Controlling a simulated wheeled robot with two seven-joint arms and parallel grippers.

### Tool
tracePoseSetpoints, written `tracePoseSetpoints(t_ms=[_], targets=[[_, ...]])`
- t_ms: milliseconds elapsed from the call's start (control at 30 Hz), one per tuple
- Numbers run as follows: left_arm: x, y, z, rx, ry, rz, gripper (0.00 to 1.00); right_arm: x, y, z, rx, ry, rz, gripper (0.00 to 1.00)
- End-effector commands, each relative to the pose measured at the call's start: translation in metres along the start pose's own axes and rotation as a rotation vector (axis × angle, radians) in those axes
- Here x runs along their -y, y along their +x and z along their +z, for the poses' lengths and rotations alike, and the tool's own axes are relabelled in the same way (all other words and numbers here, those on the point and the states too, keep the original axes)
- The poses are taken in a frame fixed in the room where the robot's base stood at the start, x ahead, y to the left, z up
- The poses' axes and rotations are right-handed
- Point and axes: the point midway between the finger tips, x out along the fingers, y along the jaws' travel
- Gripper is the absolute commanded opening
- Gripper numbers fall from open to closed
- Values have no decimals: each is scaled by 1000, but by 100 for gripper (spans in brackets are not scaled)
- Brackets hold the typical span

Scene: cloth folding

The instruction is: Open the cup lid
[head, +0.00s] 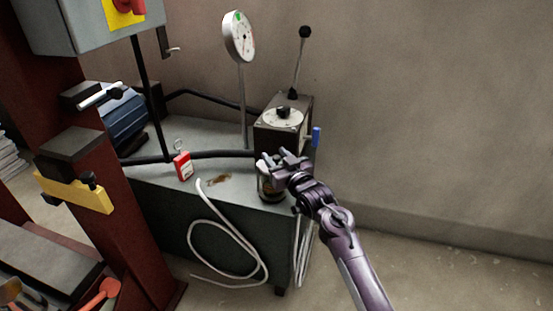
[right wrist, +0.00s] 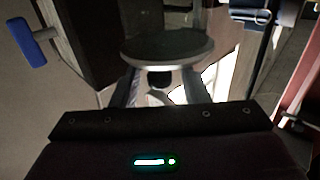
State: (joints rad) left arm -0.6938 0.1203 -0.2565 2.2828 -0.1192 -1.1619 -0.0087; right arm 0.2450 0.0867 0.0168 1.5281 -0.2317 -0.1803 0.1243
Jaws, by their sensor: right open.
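The cup (head: 266,188) stands near the front right corner of the grey-green cabinet top, and only its lower part shows below my gripper. My right gripper (head: 274,157) is over the cup and hides most of its upper part. In the right wrist view, a round dark disc with a pale rim (right wrist: 168,48), seemingly the cup lid, lies just beyond the open fingers (right wrist: 160,88). A small dark knob-like part (right wrist: 159,79) shows between the fingers; I cannot tell whether they touch it. My left gripper is not in view.
Behind the cup stands a dark box with a dial (head: 283,118), a lever and a blue handle (head: 316,137). A dial gauge (head: 239,38) rises on a pole. A red box (head: 183,166) and white hose (head: 232,232) are to the left. The floor at right is clear.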

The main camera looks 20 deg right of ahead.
Motion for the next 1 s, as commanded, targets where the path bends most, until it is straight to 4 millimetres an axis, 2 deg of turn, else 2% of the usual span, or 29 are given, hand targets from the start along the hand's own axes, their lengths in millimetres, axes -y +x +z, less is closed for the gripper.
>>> tracePoseSetpoints(t_ms=[267, 500, 600, 1000], targets=[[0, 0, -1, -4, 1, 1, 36, 0, 2, 0, 1, 0, 0, 41], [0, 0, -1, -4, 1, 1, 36, 0, 2, 0, 1, 0, 0, 10], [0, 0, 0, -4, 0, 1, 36, 0, 1, 0, 1, 0, 0, 0], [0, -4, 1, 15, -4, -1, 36, 0, 2, -2, 12, -11, 0, 0]])
